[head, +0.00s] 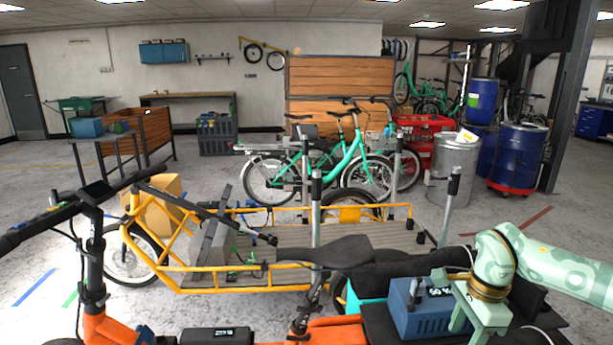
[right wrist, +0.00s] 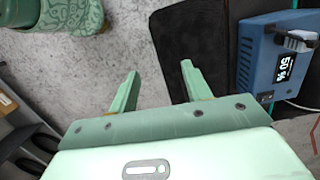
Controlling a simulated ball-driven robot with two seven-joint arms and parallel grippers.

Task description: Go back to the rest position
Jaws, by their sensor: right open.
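My right gripper (head: 482,329) comes in from the right in the head view, low over the black rear deck of the orange bike. In the right wrist view the right gripper (right wrist: 158,88) has its two pale green fingers apart with nothing between them. A blue box (head: 420,309) with a dark handle stands on the deck just left of the gripper. It also shows at the right of the right wrist view, where the blue box (right wrist: 275,60) has a small display and sits apart from the fingers. My left gripper is not in view.
The orange bike's handlebar (head: 60,212) and saddle (head: 325,252) fill the front. A yellow cargo bike (head: 350,235) with a slatted bed stands behind it. A grey bin (head: 454,165) and blue barrels (head: 520,155) stand back right. Open floor (head: 560,200) lies at right.

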